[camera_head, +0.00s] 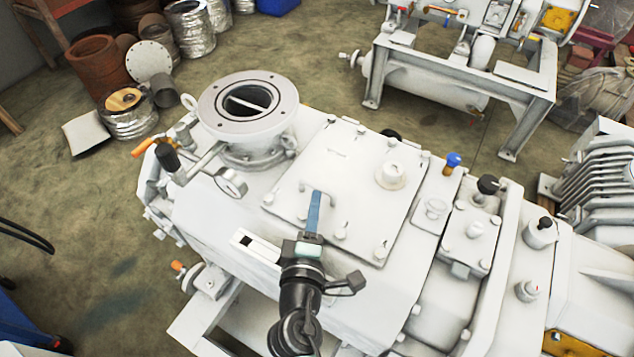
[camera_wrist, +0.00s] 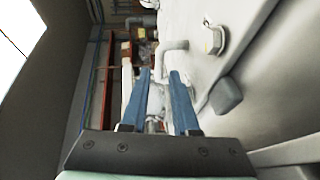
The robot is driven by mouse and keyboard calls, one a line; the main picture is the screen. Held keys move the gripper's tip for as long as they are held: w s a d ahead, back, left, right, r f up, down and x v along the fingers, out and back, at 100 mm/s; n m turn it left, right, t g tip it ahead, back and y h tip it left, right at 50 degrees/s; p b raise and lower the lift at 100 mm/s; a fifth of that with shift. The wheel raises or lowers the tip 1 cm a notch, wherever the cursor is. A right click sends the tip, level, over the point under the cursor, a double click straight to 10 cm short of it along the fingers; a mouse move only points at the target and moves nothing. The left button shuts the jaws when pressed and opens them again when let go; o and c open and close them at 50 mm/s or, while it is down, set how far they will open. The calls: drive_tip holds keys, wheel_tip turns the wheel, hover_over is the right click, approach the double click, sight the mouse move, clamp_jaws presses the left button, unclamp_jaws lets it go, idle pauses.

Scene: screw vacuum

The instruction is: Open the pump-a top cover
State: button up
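The pump's top cover (camera_head: 352,165) is a flat white plate with bolts around its edge, lying flat on the white pump body. A round cap (camera_head: 390,175) stands on it. My gripper (camera_head: 317,194) is over the cover's near left part, its blue fingers pointing away from the camera. In the wrist view my gripper (camera_wrist: 161,74) has its two blue fingers apart. A grey bent handle (camera_wrist: 174,46) rises from the white surface just beyond the fingertips. I cannot tell whether the fingers touch it. In the head view the fingers partly hide the handle.
Valves and a blue-topped fitting (camera_head: 452,160) are on the right. A white bolt head (camera_wrist: 213,40) and a grey knob (camera_wrist: 226,95) lie right of the fingers.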

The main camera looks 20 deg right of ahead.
sight(318, 185)
drive_tip(key=x, duration=0.6)
clamp_jaws()
drive_tip(key=shift+s, duration=0.1)
idle(1.3)
